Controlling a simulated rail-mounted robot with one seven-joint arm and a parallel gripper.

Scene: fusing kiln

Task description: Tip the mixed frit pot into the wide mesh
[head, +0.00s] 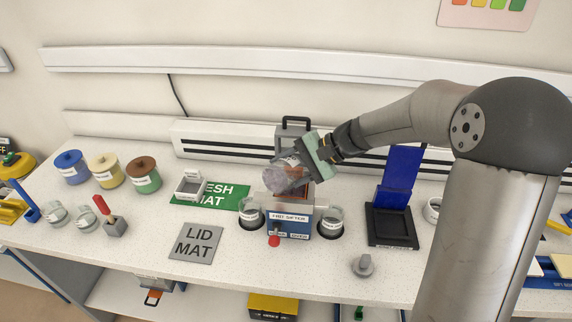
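My gripper (304,160) is above the bench and appears shut on a clear, greyish pot (284,177). The pot is tilted over the top of the box labelled frit sifter (291,222), with its mouth end toward the lower left. The pot and gripper hide most of the sifter's opening, so I cannot tell what mesh is in it or whether frit is falling. A white square frame (191,185) with a label sits on the left part of the green mesh mat (245,203). I cannot read its label.
Labelled cups (250,214) (329,222) stand in dark rings beside the sifter. A grey lid-like piece (363,265) lies at the front. The grey lid mat (195,243) is bare. Lidded jars (143,177) stand left; a blue-backed black stand (392,227) is right.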

